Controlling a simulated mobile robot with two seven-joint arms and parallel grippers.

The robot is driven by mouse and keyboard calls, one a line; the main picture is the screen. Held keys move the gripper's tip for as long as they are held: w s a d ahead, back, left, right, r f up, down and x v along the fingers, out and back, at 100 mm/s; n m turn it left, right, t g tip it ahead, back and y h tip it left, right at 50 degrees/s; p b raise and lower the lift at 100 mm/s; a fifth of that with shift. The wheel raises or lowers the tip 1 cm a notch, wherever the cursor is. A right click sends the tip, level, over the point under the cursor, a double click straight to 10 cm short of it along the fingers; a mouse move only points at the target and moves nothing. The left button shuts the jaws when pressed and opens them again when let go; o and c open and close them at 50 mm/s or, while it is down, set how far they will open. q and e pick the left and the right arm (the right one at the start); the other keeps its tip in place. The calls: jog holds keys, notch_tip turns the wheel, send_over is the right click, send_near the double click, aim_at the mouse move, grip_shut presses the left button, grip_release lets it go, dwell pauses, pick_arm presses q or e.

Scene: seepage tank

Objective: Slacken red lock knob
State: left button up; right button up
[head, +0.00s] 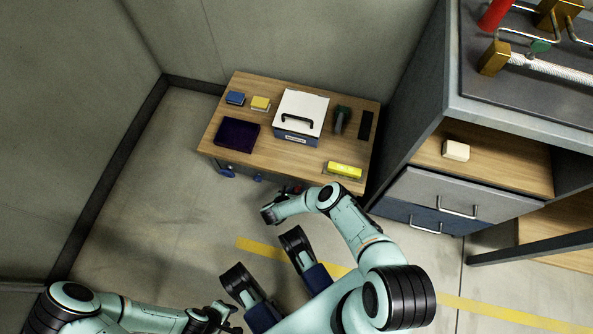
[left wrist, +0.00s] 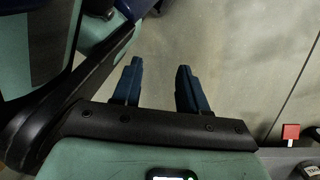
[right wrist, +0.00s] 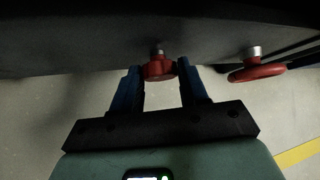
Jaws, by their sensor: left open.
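In the right wrist view a small red knob (right wrist: 158,70) on a short metal stem sticks out of a dark surface. My right gripper (right wrist: 160,76) has its two blue fingers on either side of the knob, which nearly fills the gap. I cannot tell whether the fingers press on it. A second, wider red knob (right wrist: 257,72) on a metal stem is to the right, outside the fingers. My left gripper (left wrist: 158,72) is open and empty over bare floor, far from the knobs.
A wooden table (head: 262,152) holds a white-lidded box (head: 302,105), a dark tray (head: 237,134) and a yellow object (head: 344,170). A drawer cabinet (head: 440,192) stands to the right. A red block (left wrist: 290,131) shows at the left wrist view's lower right. Floor at left is clear.

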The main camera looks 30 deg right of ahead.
jog(key=shift+o, duration=1.2)
pick_arm(q)
jog(key=w+d+r+t+p, duration=0.1)
jog(key=w+r+t+p, duration=0.3)
jog(key=w+r, duration=0.4)
jog(key=w+p, duration=0.1)
jog(key=w, duration=0.2)
jog(key=shift+w+d+r+m+p, duration=0.2)
jog(key=shift+d+r+m+p, duration=0.1)
jog(key=shift+p, duration=0.1)
pick_arm(e)
jog(key=v, duration=1.3)
jog(key=shift+r, duration=0.15)
